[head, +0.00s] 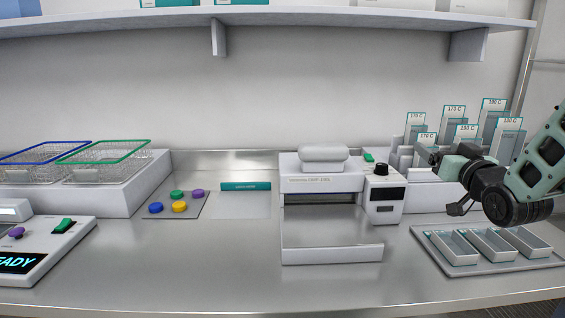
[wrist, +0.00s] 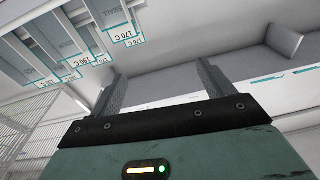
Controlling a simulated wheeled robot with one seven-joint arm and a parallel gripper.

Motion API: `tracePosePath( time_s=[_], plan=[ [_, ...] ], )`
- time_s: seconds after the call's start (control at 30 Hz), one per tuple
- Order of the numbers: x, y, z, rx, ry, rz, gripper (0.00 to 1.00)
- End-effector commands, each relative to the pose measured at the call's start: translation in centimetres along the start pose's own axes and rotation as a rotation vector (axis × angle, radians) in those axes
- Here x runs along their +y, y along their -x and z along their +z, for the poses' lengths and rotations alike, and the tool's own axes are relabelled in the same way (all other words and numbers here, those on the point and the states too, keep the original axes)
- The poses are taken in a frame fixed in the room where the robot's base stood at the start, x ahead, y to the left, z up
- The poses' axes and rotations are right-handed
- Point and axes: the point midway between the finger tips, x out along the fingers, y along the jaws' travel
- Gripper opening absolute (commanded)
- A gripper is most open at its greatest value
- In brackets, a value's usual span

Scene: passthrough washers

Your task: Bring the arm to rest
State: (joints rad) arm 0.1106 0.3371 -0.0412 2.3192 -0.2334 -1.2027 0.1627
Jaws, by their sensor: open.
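My gripper (head: 430,157) is at the right of the head view, raised above the counter and pointing left. It is in front of the rack of labelled cards and above the metal trays. In the wrist view my gripper (wrist: 160,82) shows two dark fingers standing well apart, with nothing held between them. The arm comes in from the right edge and hides part of the card rack.
A white machine (head: 330,185) stands mid-counter, left of my gripper. Small metal trays (head: 494,245) lie below my arm. Labelled cards (head: 490,118) stand close behind it. Wire baskets (head: 102,160) are at left. A shelf (head: 300,17) runs above. The front counter is clear.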

Motion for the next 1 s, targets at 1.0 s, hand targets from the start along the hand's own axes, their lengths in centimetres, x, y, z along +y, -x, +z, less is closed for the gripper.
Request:
tracePosePath(
  time_s=[1.0],
  plan=[
    [-24.6,36.1,7.6,-1.568,0.411,-0.492,0.81]
  ],
)
